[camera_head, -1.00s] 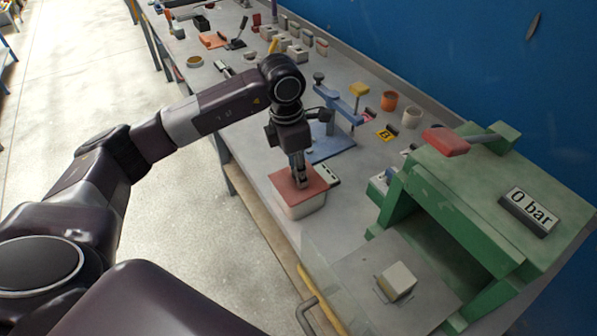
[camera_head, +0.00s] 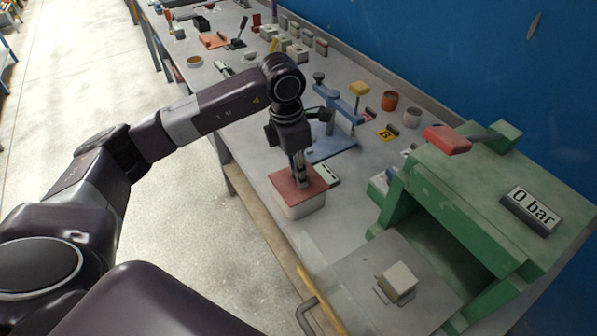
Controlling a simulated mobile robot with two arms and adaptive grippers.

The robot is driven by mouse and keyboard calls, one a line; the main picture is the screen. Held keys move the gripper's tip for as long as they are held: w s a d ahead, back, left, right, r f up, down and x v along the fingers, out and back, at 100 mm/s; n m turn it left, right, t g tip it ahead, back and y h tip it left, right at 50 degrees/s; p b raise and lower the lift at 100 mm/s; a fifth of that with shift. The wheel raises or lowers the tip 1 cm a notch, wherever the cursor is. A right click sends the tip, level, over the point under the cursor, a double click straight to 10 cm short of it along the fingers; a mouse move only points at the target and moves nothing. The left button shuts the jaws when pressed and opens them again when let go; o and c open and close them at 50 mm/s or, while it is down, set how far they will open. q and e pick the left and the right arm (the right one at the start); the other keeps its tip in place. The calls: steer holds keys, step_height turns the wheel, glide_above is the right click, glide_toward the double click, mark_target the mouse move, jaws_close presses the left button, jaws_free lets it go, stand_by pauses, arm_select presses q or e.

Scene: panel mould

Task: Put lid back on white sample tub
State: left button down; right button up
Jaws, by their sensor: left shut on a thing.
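The white sample tub (camera_head: 303,208) stands on the grey bench near its front edge. The flat red lid (camera_head: 283,181) lies over the tub's top and covers its opening. I cannot tell whether it is pressed fully down. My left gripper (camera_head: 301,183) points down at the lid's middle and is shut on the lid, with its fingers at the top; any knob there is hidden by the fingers. My right gripper is not in view.
A green press-like box (camera_head: 480,190) with a red-handled lever (camera_head: 447,140) and a "0 bar" sign (camera_head: 530,212) stands at the right. A grey block (camera_head: 397,281) sits on its front plate. A blue fixture (camera_head: 335,145) stands behind the tub. Small cups and blocks line the back.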

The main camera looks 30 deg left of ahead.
arm_select(q)
steer(key=c, duration=1.6)
jaws_free()
steer(key=shift+o, duration=0.3)
steer(key=o, duration=0.4)
steer(key=shift+o, duration=0.2)
steer(key=shift+r, duration=0.1)
steer(key=shift+r+p, duration=1.95)
steer(key=shift+r, duration=1.45)
